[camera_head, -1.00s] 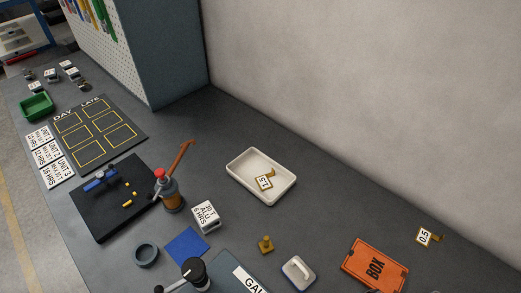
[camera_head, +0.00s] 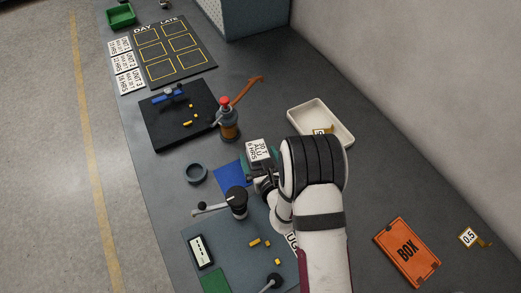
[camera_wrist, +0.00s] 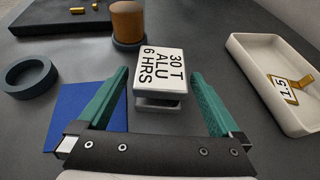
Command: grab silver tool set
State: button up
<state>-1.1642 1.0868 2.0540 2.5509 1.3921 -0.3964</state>
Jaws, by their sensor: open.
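A pale silver-white block labelled "30 T ALU 6 HRS" (camera_head: 257,149) stands on the grey bench, beside a blue square. In the wrist view the block (camera_wrist: 161,70) is upright, with its label on top and a recessed, slotted lower part. My gripper (camera_wrist: 160,88) is open, with green fingers. In the wrist view its left and right fingertips lie on either side of the block, with visible gaps, and it holds nothing. In the head view my gripper (camera_head: 265,178) is partly hidden by my wrist, just on the near side of the block.
An orange-brown bottle with a red top (camera_head: 227,122) stands behind the block. A white tray (camera_head: 342,142) is to the right, a dark ring (camera_head: 196,173) to the left. A black-knobbed lever (camera_head: 236,199) stands close to my gripper. An orange box (camera_head: 407,252) is farther right.

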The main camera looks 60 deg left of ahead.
jog(key=shift+x, duration=0.95)
grip_shut()
